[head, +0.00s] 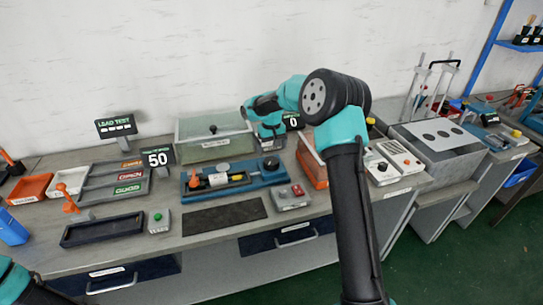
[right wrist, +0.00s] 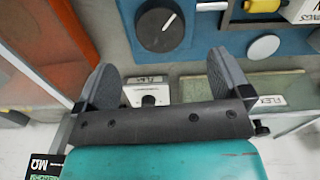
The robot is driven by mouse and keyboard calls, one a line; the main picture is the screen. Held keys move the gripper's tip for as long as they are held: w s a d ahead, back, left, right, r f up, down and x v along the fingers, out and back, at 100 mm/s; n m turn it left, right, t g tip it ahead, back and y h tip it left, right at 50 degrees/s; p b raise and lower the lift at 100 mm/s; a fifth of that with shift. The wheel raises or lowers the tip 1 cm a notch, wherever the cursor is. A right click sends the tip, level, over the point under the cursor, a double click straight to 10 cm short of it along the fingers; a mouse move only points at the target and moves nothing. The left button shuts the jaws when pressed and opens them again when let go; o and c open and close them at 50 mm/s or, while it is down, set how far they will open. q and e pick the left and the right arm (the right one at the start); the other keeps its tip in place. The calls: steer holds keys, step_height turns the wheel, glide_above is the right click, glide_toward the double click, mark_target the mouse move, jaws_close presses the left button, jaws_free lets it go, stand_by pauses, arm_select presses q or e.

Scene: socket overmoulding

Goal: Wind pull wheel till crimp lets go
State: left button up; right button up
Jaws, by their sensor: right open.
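The blue pull tester (head: 255,182) lies on the bench near the middle. A round black wheel with a white line, which looks like the pull wheel (right wrist: 160,26), sits on its blue body and also shows in the head view (head: 270,163). A yellow part (head: 237,177) lies along the tester; the crimp itself is too small to make out. My right gripper (right wrist: 166,78) is open and empty, its two fingers apart and short of the wheel in the wrist view. In the head view my right arm hides part of the bench. My left gripper is out of view.
A lidded clear box (head: 214,146) stands behind the tester. A display reading 50 (head: 158,158) stands to its left. A grey box with red buttons (head: 291,197) and a dark mat (head: 225,213) lie in front. An orange-sided bin (head: 311,165) is to the right.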

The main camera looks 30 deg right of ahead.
mark_target(271, 161)
step_height(271, 161, up, 10)
steer(key=shift+f, duration=0.25)
stand_by(0.5)
